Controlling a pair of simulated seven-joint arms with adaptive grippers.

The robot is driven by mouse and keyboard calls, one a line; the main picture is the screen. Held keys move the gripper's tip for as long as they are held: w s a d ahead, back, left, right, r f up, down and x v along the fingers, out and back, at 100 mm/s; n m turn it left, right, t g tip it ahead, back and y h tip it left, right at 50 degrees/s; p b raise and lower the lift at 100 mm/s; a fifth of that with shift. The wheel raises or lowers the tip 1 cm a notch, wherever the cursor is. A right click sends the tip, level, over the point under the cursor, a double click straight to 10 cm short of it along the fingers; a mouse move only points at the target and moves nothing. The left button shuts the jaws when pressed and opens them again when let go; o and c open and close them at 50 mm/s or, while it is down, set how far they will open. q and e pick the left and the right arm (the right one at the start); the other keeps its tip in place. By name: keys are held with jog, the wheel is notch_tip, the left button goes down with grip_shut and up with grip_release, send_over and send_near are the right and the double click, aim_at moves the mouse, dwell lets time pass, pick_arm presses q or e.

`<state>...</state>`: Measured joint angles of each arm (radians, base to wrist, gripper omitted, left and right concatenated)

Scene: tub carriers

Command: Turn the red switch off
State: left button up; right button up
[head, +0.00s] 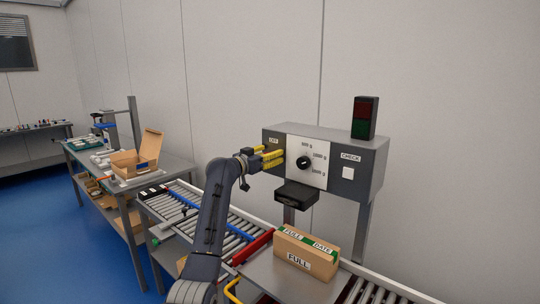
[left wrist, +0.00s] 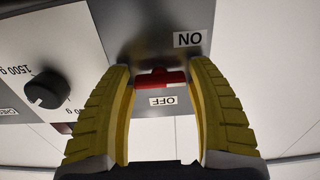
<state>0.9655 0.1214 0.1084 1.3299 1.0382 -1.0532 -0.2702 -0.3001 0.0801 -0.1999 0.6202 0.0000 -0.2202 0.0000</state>
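The red switch (left wrist: 160,79) sits on the grey face of the machine box, between an ON label (left wrist: 193,38) and an OFF label (left wrist: 164,101) in the left wrist view, where the lettering is upside down. My left gripper (left wrist: 160,68) is open, its yellow fingers on both sides of the switch, with a gap visible on each side. I cannot tell whether the fingers touch it or which way it is set. In the head view my left gripper (head: 280,157) is at the left of the machine box and hides the switch. My right gripper is not in view.
The machine box (head: 375,160) has a black dial (head: 304,162), a white CHECK button (head: 348,173) and a dark signal light (head: 364,118). A black tray (head: 296,194) juts out below. A carton marked FULL (head: 306,252) stands on the line beneath. An open carton (head: 137,158) is at left.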

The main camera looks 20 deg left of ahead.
pick_arm(q)
grip_shut()
jog(key=shift+r, duration=0.1)
